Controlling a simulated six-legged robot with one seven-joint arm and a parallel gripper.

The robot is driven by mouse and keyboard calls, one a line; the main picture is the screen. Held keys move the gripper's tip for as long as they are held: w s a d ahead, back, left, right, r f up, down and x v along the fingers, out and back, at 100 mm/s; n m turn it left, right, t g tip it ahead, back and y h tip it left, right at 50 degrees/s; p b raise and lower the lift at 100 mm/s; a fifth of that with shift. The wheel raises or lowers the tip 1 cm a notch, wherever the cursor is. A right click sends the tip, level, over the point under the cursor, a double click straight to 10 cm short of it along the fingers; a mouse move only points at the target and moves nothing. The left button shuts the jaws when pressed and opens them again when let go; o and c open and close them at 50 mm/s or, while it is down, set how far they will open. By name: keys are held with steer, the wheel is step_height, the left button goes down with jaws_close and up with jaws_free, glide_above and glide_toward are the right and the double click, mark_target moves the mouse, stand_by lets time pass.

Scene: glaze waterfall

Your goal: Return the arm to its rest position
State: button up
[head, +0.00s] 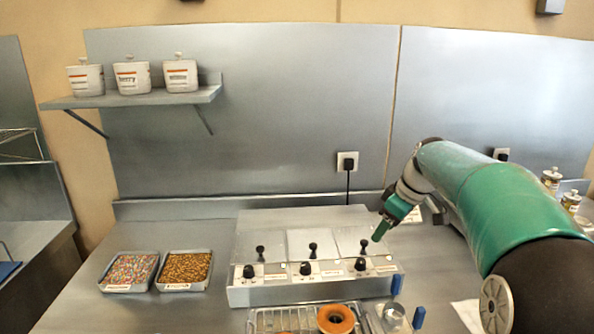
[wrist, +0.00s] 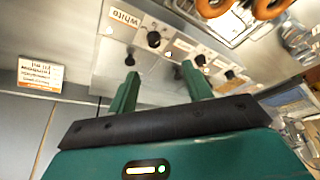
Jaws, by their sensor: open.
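My gripper (head: 384,226) is green and hangs over the right end of a steel glaze warmer (head: 300,292) with black knobs and lidded wells. In the wrist view my gripper (wrist: 158,88) has its two green fingers spread apart with nothing between them. My arm reaches in from the right of the head view. The fingers look above the warmer; I cannot tell the exact gap.
A wire rack (head: 285,320) with a glazed donut (head: 336,319) stands at the front. Two trays of toppings, sprinkles (head: 130,270) and brown bits (head: 185,268), sit left. A wall shelf (head: 130,98) holds three white jars. Jars (head: 551,178) stand far right. The counter's far left is clear.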

steer(key=s+a+r+m+t+h, duration=0.15)
steer(key=s+a, duration=0.25)
steer(key=s, duration=0.4)
steer(key=s+a+m+g+h, duration=0.1)
steer(key=s+a+m, duration=0.3)
steer(key=s, duration=0.5)
steer(key=s+a+f+m+t, duration=0.2)
steer(key=s+f, duration=0.4)
steer(key=s, duration=0.6)
steer(key=shift+a+m, duration=0.55)
steer(key=shift+a, duration=0.05)
steer(key=shift+h, duration=0.25)
steer(key=shift+c, duration=0.8)
steer(key=shift+s, duration=0.1)
